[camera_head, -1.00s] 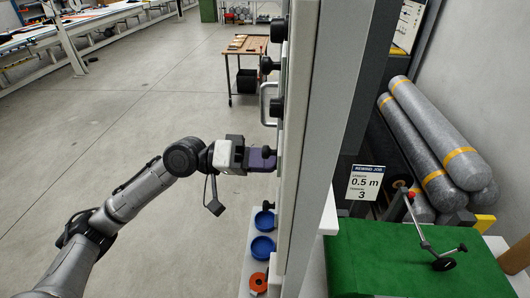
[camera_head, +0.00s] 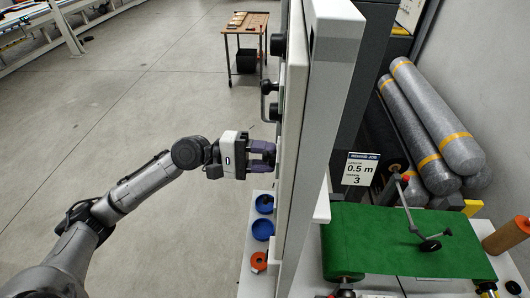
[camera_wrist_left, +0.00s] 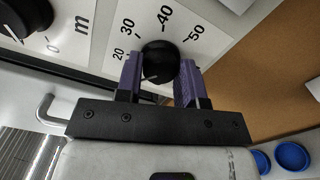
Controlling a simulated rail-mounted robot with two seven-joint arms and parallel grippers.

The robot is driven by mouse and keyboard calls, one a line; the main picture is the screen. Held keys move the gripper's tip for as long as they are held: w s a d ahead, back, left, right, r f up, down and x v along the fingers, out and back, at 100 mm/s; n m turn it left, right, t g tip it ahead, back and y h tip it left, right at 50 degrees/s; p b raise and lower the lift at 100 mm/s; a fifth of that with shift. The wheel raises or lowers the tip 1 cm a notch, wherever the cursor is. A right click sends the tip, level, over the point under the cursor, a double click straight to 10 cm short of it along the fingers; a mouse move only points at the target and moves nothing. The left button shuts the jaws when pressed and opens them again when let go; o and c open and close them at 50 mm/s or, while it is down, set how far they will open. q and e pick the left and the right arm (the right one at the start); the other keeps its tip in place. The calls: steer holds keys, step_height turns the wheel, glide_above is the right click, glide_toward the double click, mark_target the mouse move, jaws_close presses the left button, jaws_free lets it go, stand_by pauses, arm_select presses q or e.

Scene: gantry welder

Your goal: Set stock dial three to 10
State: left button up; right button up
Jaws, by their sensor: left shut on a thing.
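In the left wrist view a round black dial knob (camera_wrist_left: 160,63) sits on a white scale plate (camera_wrist_left: 200,22) with the numbers 20, 30, 40 and 50 showing. A pale mark shows on the knob's lower left. The lower part of the scale is hidden behind my fingers. My left gripper (camera_wrist_left: 160,76) has its purple fingers on either side of the knob and is shut on it. My right gripper is not in view.
Black knobs (camera_head: 278,45) stick out along the cabinet (camera_head: 322,80) edge. Blue bowls (camera_head: 263,230) and an orange ring (camera_head: 259,262) lie below. Open floor is at left.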

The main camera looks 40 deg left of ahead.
arm_select(q)
steer(key=shift+n, duration=1.5)
steer(key=o, duration=0.9)
steer(key=shift+b+v, duration=3.4)
steer(key=shift+v, duration=3.5)
